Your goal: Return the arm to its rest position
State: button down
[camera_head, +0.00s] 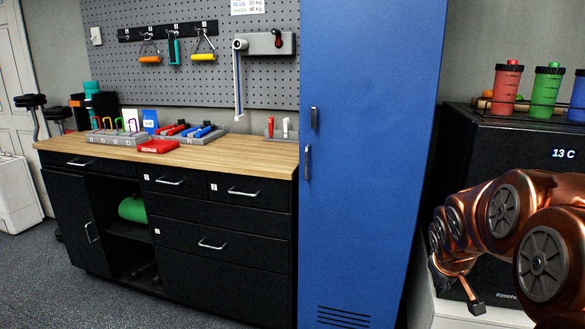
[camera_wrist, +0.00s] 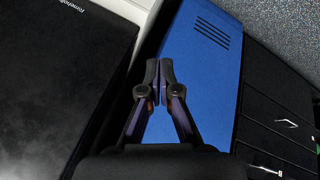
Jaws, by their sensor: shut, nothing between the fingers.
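My copper-coloured arm reaches in from the lower right of the head view, folded in front of the black fridge. My gripper (camera_head: 475,301) hangs low there, with its tip pointing down. In the wrist view my gripper (camera_wrist: 160,75) shows its two dark fingers with their tips together and nothing between them. Behind the fingers is the blue locker door. No object is in its grasp.
The blue locker (camera_head: 375,150) stands left of my arm, and the black fridge (camera_head: 490,150) behind it carries several coloured bottles. A wooden-topped workbench (camera_head: 230,151) with tools is at the left. Grey floor (camera_head: 50,275) is open at lower left.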

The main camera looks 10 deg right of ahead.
jog(key=s+a+f+g+y, duration=0.2)
jog(key=s+a+g, duration=0.2)
jog(key=s+a, duration=0.9)
jog(key=s+a+f+g+y, duration=0.2)
jog(key=s+a+f+g, duration=0.1)
jog(key=s+a, duration=1)
jog(key=s+d+r+p, duration=0.1)
jog(key=r+p, duration=1)
jog(key=r, duration=0.1)
jog(key=s+d+r+p, duration=0.1)
jog(key=s+r+p, duration=0.1)
jog(key=r+p, duration=0.9)
jog(key=shift+d+r+m+t, duration=0.25)
jog(key=shift+r+m+t, duration=0.05)
jog(key=shift+r, duration=0.05)
